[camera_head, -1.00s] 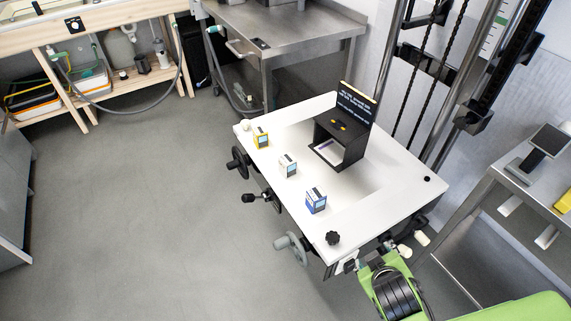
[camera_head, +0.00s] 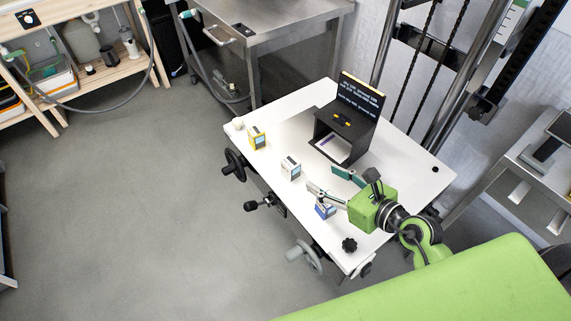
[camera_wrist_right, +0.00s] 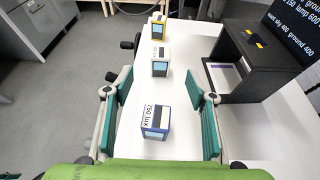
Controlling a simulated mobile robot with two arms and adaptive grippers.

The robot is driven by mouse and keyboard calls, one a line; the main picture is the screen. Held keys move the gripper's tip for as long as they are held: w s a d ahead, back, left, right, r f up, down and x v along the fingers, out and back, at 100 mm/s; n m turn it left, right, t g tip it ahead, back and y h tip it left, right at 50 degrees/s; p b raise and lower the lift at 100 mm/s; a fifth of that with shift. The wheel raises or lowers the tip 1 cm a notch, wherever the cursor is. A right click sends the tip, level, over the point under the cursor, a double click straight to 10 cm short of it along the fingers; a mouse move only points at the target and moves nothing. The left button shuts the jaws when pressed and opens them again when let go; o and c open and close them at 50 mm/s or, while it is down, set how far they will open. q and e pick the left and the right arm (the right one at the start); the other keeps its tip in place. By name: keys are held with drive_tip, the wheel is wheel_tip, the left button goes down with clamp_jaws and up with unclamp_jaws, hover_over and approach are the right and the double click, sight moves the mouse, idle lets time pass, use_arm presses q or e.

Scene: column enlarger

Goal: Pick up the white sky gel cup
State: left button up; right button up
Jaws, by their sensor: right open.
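The white cup (camera_head: 291,168) is a small boxy block with a dark patch and a bluish face. It stands in the middle of a row of three on the white table. It also shows in the right wrist view (camera_wrist_right: 161,62), beyond the fingertips. My right gripper (camera_head: 331,182) is open and empty above the table, to the right of the white cup and apart from it. In the right wrist view its teal-padded fingers (camera_wrist_right: 158,95) are spread wide, with the blue-edged cup (camera_wrist_right: 156,120) between and below them. My left gripper is not in view.
The blue-edged cup (camera_head: 325,211) is partly covered by a finger in the head view. A yellow cup (camera_head: 257,138) stands at the far end of the row. A black box (camera_head: 343,133) with a lettered panel (camera_head: 360,98) stands at the back. A black knob (camera_head: 349,245) sits near the front corner.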

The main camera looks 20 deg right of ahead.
approach(294, 164)
drive_tip(key=x, duration=0.4)
drive_tip(key=shift+r, duration=0.3)
drive_tip(key=x, duration=0.5)
drive_tip(key=shift+w+f, duration=0.1)
drive_tip(key=shift+f, duration=0.2)
drive_tip(key=c, duration=1.3)
